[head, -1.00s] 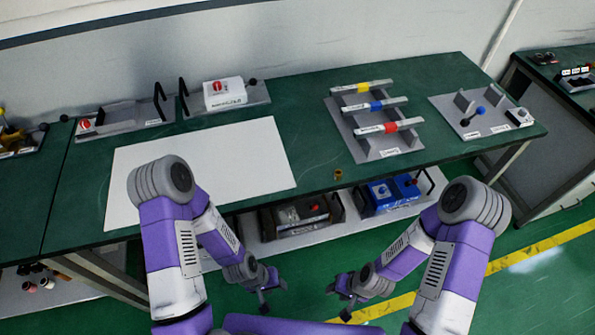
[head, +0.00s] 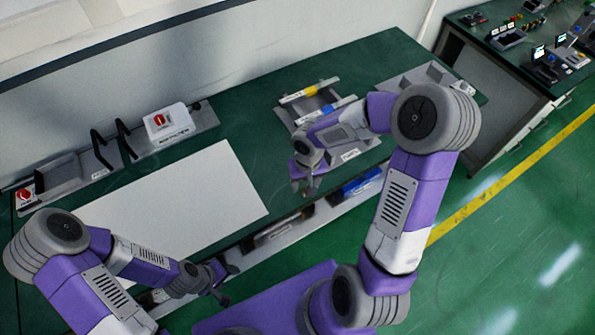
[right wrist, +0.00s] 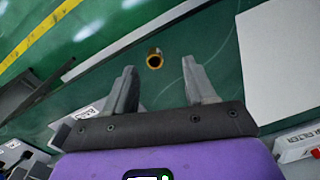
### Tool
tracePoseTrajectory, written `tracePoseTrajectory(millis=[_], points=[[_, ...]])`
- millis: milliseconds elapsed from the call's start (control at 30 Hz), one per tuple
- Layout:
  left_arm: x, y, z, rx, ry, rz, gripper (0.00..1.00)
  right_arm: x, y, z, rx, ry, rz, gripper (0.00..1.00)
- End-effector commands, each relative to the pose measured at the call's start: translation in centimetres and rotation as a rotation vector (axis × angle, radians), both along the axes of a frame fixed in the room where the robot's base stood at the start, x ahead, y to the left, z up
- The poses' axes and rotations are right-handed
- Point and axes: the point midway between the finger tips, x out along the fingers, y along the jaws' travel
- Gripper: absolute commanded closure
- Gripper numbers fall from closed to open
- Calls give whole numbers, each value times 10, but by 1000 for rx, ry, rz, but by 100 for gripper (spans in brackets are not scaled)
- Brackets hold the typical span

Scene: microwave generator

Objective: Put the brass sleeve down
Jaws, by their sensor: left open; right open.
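The brass sleeve (right wrist: 155,60) is a small hollow ring, seen from above in the right wrist view. It rests on the green table top (head: 245,125) close to the front edge. My right gripper (right wrist: 161,75) is open, with its two fingers apart and the sleeve showing between and just beyond their tips. Nothing is held. In the head view my right gripper (head: 302,186) points down over the table's front edge and largely hides the sleeve. My left gripper (head: 224,280) is open and empty, low in front of the table, away from the sleeve.
A white sheet (head: 185,200) covers the table left of my right gripper. A grey rack with coloured bars (head: 310,91) stands behind my right arm. Grey fixtures (head: 165,125) line the back left. A lower shelf (head: 275,238) holds more units. Bare green table lies between sheet and rack.

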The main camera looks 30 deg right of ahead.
Motion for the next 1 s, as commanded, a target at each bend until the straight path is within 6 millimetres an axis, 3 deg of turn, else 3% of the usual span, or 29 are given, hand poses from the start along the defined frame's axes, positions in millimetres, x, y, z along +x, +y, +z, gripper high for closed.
tracePoseTrajectory(millis=[33, 133, 633, 933, 1000], points=[[-1, 0, 2, 1, 1, 1, 42, 1, -6, 7, -21, -3, -9, 45], [-1, 0, 1, 0, 2, 0, 42, 2, -11, 4, -42, -1, -15, 45], [-1, 0, -8, 0, 2, 0, 42, 6, -9, -60, -41, 0, -13, 45], [-1, 0, -8, 1, 1, 1, 42, 7, -9, -65, -42, -3, -14, 45], [-1, 0, -8, 1, 1, 1, 42, 7, -9, -64, -42, -3, -14, 53]])
